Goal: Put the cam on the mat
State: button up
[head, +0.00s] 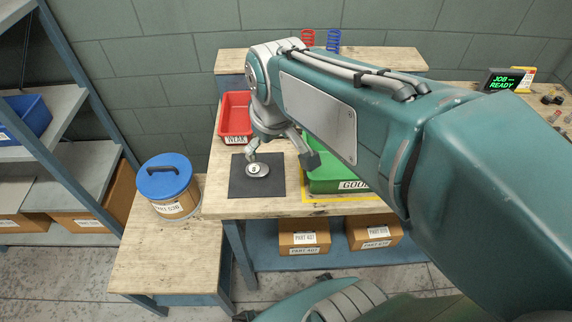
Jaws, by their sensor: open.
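The cam (258,170) is a small grey metal disc with a pale round label. It lies on the dark square mat (243,185) on the wooden workbench. My gripper (281,159) is above the mat with its fingers spread. One finger is close to the cam's upper edge, and the other is off to the right near the green bin. I cannot tell whether the near finger touches the cam. Nothing shows between the fingertips.
A blue-lidded tub (167,186) is on the lower bench at left. Red (308,38) and blue (333,40) springs stand at the back. A display (502,81) reads JOB READY.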

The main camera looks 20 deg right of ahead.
jog(key=s+m+t, duration=0.2)
jog(key=s+m, duration=0.1)
jog(key=s, duration=0.6)
jog(key=shift+r, duration=0.25)
jog(key=shift+d, duration=0.1)
